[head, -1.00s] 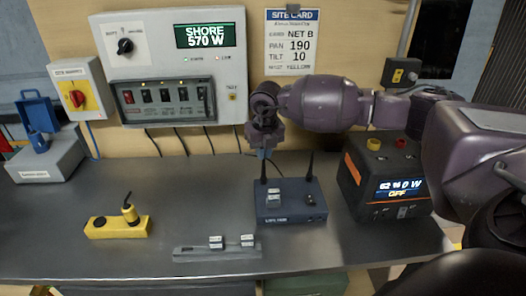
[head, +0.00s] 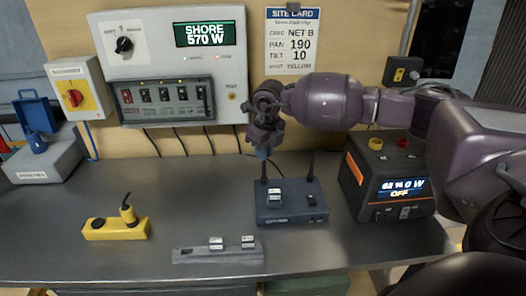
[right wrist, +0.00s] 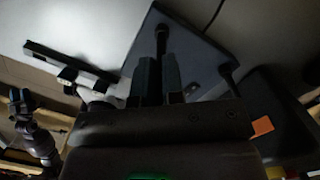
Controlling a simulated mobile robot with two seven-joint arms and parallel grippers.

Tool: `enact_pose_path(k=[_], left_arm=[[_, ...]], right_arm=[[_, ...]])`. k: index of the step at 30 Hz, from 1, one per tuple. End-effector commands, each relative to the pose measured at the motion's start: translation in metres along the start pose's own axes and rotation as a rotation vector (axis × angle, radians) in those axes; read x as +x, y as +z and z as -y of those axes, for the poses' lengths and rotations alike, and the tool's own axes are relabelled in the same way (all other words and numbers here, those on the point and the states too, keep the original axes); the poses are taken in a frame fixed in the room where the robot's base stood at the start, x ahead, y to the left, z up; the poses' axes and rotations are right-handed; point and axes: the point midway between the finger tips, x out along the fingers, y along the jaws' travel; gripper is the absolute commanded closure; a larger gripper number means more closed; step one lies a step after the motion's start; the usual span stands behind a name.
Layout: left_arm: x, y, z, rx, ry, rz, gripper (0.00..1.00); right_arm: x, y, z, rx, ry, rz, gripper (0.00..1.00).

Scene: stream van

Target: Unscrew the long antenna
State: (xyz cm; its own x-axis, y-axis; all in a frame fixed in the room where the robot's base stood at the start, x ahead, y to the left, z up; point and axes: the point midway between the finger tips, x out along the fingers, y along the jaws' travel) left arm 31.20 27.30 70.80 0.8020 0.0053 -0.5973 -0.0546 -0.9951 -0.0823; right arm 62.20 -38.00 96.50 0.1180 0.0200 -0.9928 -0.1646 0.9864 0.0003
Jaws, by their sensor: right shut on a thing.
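A dark blue box (head: 290,205) with two black antennas stands on the workbench in the head view. My right gripper (head: 263,153) is above its left antenna (head: 264,174), pointing down, and is shut on the upper part of it. In the right wrist view the two fingers (right wrist: 156,76) close around the antenna (right wrist: 161,42), which stands out beyond them. The right antenna (head: 311,166) stands upright and free. Which antenna is longer I cannot tell, as my gripper hides the held one's top. My left gripper (right wrist: 22,100) seems to show, small and dark, in the right wrist view.
A black power unit (head: 388,180) stands close on the right. A grey rail (head: 218,255) with small blocks lies in front left. A yellow box (head: 116,229) with a short antenna is farther left. The switch panel (head: 168,65) is on the wall. The bench's middle left is clear.

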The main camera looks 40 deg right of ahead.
Motion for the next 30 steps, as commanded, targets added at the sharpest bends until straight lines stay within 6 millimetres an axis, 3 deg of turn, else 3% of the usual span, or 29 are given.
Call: enact_pose_path(k=[7,20,30], left_arm=[[0.002,0.005,-0.001,0.0,0.001,0.008,0.57],[0.002,0.006,-0.001,0.0,0.001,0.009,0.57],[0.004,0.015,-0.001,0.0,0.002,0.022,0.57]], right_arm=[[0.001,0.0,0.0,-0.12,0.015,0.0,1.0],[0.0,0.0,0.0,-0.148,0.018,0.0,1.0],[0.001,0.0,0.0,-0.317,0.038,-0.001,1.0]])
